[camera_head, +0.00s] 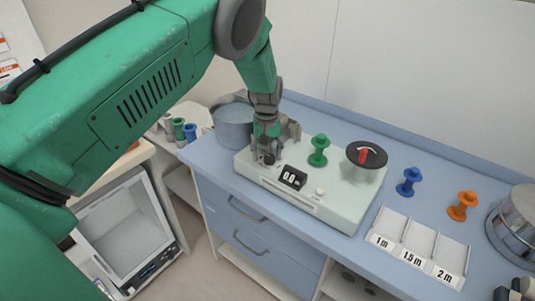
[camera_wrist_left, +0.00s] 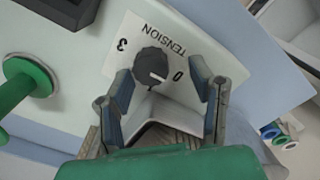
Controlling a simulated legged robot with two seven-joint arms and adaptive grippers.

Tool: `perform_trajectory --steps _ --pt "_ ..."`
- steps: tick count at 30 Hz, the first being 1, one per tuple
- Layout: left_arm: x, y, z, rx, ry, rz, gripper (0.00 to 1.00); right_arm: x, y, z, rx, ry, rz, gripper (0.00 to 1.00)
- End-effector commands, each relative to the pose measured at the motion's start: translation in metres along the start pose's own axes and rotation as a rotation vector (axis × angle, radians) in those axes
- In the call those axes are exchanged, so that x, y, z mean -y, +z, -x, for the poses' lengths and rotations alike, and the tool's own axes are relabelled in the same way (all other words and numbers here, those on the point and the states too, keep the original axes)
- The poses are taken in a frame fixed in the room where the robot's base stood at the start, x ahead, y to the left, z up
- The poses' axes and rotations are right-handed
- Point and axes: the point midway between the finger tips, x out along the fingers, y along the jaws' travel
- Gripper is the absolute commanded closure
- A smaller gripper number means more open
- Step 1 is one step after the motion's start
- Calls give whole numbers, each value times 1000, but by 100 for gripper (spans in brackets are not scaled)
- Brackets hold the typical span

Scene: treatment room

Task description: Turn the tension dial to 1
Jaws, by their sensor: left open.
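The tension dial (camera_wrist_left: 152,63) is a dark round knob on a white panel marked "TENSION", "3" and "0". Its white pointer line aims toward the lower right in the left wrist view, near the 0 side. My left gripper (camera_wrist_left: 160,80) is open, with one finger on each side of the dial. I cannot tell whether either finger touches it. In the head view the left gripper (camera_head: 268,152) is low over the left end of the pale machine (camera_head: 335,205), hiding the dial. My right gripper is not in view.
A green spool (camera_head: 318,150) and a black disc with a red handle (camera_head: 366,155) stand on the machine. A grey pot (camera_head: 234,124) is close behind my left gripper. Blue (camera_head: 408,181) and orange (camera_head: 462,206) spools and a labelled tray (camera_head: 418,253) are at the right.

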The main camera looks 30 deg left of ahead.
Motion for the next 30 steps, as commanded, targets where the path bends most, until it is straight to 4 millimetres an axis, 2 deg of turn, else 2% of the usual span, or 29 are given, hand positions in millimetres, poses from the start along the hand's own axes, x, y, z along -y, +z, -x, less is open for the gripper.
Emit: perform_trajectory --steps 12,16,17,30 --pt "0 -1 -9 -1 2 -1 51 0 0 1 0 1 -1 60" --pt "0 -2 -10 0 4 -1 97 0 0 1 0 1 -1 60" --pt "0 -2 -10 0 4 -1 100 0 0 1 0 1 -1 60" --pt "0 -4 -10 -6 1 -1 100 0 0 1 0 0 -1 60"
